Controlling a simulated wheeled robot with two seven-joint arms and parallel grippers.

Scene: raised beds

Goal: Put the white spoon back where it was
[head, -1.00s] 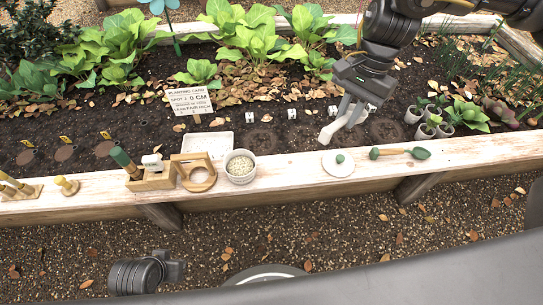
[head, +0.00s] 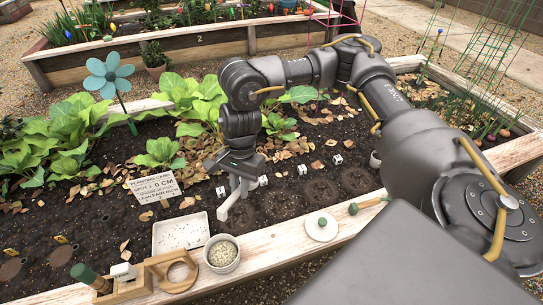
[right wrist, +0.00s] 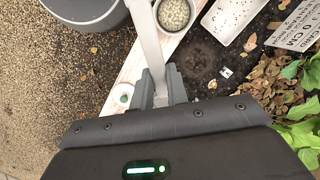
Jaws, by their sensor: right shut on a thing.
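My right gripper (head: 240,182) is shut on the white spoon (head: 231,201) above the dark soil, behind the bowl. The spoon slants down from the fingers in the head view. In the right wrist view the gripper (right wrist: 161,92) grips it and its pale length (right wrist: 149,38) runs up past the bowl (right wrist: 174,14). The bowl (head: 222,254) on the bed's plank holds pale grains. Left of it are a round wooden ring stand (head: 178,284) and a wooden block (head: 128,292) with a green-handled tool (head: 88,276) and a small white piece. My left gripper is out of view.
A white tray (head: 180,235) with specks lies behind the ring stand. A white lid with green knob (head: 321,226) and a green-ended tool (head: 370,204) lie to the right. A planting card (head: 155,187), several small white markers and leafy plants (head: 160,153) stand in the soil.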

